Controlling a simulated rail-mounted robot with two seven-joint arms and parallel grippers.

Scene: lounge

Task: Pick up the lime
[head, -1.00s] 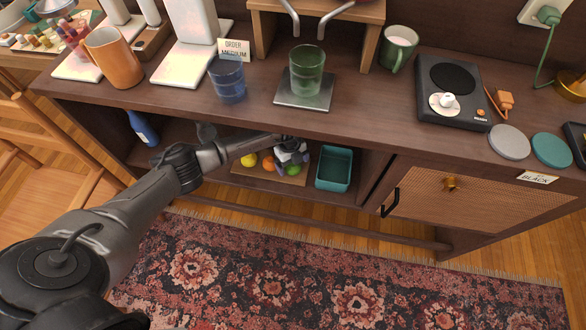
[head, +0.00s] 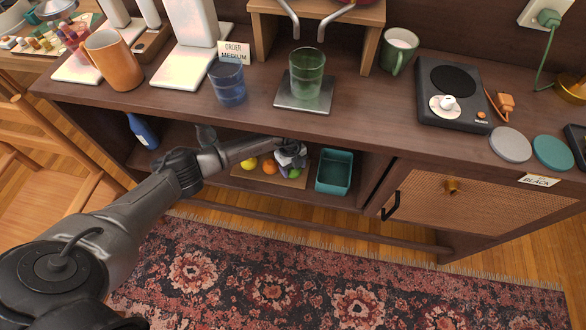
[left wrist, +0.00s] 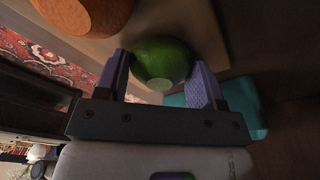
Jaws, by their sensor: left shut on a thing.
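The green lime (left wrist: 163,62) sits between the two fingers of my left gripper (left wrist: 160,80) in the left wrist view, and the gripper is shut on it. In the head view the left gripper (head: 291,160) is inside the open shelf of the cabinet, over the right end of a wooden board (head: 250,177). I cannot tell whether the lime still touches the board. My right gripper is not in view.
An orange (head: 269,167) and a lemon (head: 249,163) sit on the board left of the gripper. A teal bin (head: 334,172) stands close on its right. The cabinet top (head: 190,103) is above the arm, with glasses and mugs on it. A blue bottle (head: 143,131) is at the shelf's left.

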